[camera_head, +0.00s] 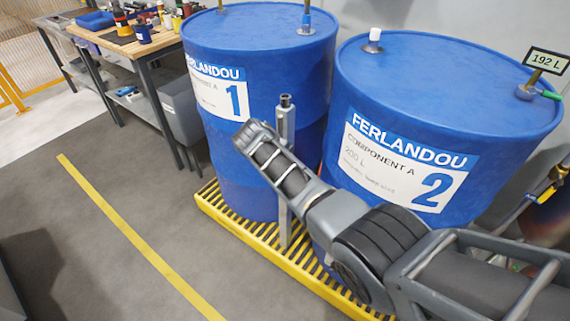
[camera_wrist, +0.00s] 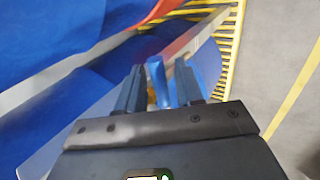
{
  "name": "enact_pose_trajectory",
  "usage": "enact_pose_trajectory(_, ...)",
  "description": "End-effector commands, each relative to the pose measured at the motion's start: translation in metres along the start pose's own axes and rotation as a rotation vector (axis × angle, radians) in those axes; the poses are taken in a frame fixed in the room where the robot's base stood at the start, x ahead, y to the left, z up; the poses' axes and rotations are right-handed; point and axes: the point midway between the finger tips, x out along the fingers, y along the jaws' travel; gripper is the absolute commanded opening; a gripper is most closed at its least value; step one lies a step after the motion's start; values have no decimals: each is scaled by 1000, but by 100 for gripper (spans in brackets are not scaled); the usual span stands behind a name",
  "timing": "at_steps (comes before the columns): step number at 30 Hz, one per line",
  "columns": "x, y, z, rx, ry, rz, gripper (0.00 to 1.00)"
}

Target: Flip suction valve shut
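In the wrist view my gripper (camera_wrist: 160,88) has its two dark fingers apart. A blue lever-like piece (camera_wrist: 157,78) stands between them, with narrow gaps visible on both sides. A small brass-coloured part shows below it, partly hidden by the fingers; I cannot tell for sure that this is the suction valve. In the head view my arm reaches across the front of the drums, and my gripper's fingers are not visible. A fitting with a yellow handle (camera_head: 544,193) shows at the right edge there, beside drum 2 (camera_head: 440,85).
Drum 1 (camera_head: 258,45) and drum 2 stand close together on a yellow grating (camera_head: 240,232). A workbench (camera_head: 165,42) with tools stands at left. The floor before it is clear.

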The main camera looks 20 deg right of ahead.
Motion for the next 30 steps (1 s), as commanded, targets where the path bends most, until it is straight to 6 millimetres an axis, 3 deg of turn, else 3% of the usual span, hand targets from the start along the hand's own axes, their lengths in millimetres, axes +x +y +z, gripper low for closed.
enact_pose_trajectory(8,-10,1,-1,1,2,1,36)
enact_pose_trajectory(21,-69,0,-1,0,2,1,36)
enact_pose_trajectory(30,-78,0,0,0,0,0,36)
